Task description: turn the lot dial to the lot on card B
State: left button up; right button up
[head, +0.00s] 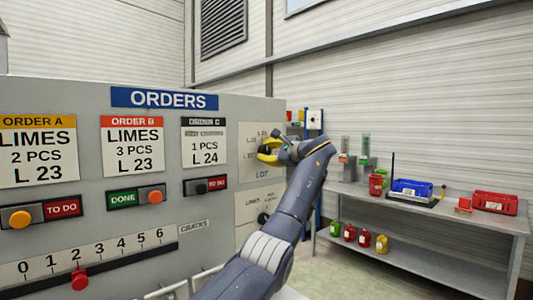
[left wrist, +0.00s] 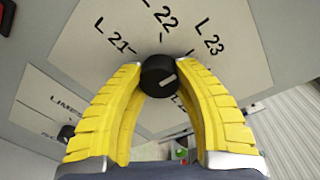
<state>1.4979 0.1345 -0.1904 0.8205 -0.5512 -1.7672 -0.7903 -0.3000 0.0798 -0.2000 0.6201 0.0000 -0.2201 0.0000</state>
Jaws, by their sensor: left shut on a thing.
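Card B (head: 132,150) on the orders board reads LIMES, 3 PCS, L 23. The lot dial is a round black knob (left wrist: 158,77) with a white mark on its face, on a pale plate (left wrist: 85,50) lettered L 21, L 22 and L 23; a further label is partly hidden behind the fingers. The white mark points right and slightly up, below the L 23 lettering; its exact setting is hard to tell. My left gripper (head: 262,152) is shut on the knob, with yellow fingertips touching both sides. My right gripper is not in view.
A second black knob (head: 264,218) sits on a LIMES plate below. Cards A (head: 38,152) and C (head: 205,145) have sliding switches beneath. A red slider knob (head: 79,280) stands under 2 on the number scale. A bench (head: 440,210) with bins stands right, beyond my arm.

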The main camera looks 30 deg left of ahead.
pick_arm(q)
jog(key=shift+r, duration=0.1)
jog(key=o, duration=1.3)
jog(key=v, duration=1.2)
jog(key=shift+d, duration=0.1)
